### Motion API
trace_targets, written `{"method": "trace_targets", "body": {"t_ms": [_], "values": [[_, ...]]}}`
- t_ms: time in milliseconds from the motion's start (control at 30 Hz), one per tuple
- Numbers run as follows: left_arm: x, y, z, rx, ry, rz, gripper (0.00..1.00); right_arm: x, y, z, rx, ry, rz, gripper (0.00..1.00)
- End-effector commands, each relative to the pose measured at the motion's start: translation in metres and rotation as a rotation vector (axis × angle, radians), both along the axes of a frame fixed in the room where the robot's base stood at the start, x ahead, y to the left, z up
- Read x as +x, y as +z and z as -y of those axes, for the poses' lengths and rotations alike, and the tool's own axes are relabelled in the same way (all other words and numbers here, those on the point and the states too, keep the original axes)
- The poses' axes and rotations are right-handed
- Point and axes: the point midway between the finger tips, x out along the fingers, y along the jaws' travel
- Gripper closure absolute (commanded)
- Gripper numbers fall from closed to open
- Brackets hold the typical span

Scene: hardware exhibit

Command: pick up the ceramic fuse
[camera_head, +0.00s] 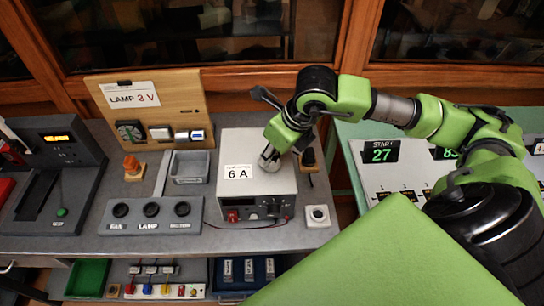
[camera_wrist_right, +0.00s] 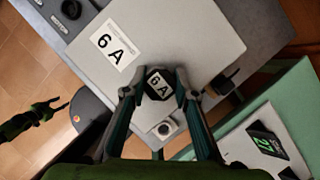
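My right gripper (camera_head: 270,160) reaches down over the white box labelled 6 A. A dark green arm end, likely my left gripper (camera_wrist_right: 40,115), shows small at the left of the right wrist view.
The white box (camera_head: 240,202) stands on a grey bench (camera_head: 260,240). A wooden lamp board (camera_head: 185,95), a grey tray (camera_head: 188,166) and a knob panel (camera_head: 150,216) are to its left. A blue tray (camera_head: 242,289) is on the shelf below. A green table (camera_head: 350,132) is right.

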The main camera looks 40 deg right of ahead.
Motion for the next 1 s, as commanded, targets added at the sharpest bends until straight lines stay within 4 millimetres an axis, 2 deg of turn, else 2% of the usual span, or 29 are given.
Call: {"method": "trace_targets", "body": {"t_ms": [433,567,667,767,933,1000], "values": [[0.000,0.000,0.000,0.000,0.000,0.001,0.60,0.001,0.003,0.000,0.000,-0.001,0.001,0.94],[0.001,-0.002,0.000,0.000,0.000,0.001,0.60,0.001,0.013,0.000,0.001,-0.001,0.004,0.94],[0.001,-0.004,0.000,0.000,0.000,0.001,0.60,0.002,0.029,0.000,0.001,0.000,0.006,0.94],[0.001,-0.012,0.000,0.000,0.000,0.001,0.60,-0.013,0.048,-0.006,-0.001,0.004,0.008,0.94],[0.001,-0.018,0.000,0.000,0.000,0.002,0.60,-0.049,0.096,-0.020,-0.003,0.006,0.014,0.94],[0.001,-0.025,0.000,0.000,0.000,0.002,0.60,-0.073,0.101,-0.029,-0.004,0.008,0.010,0.94]]}}
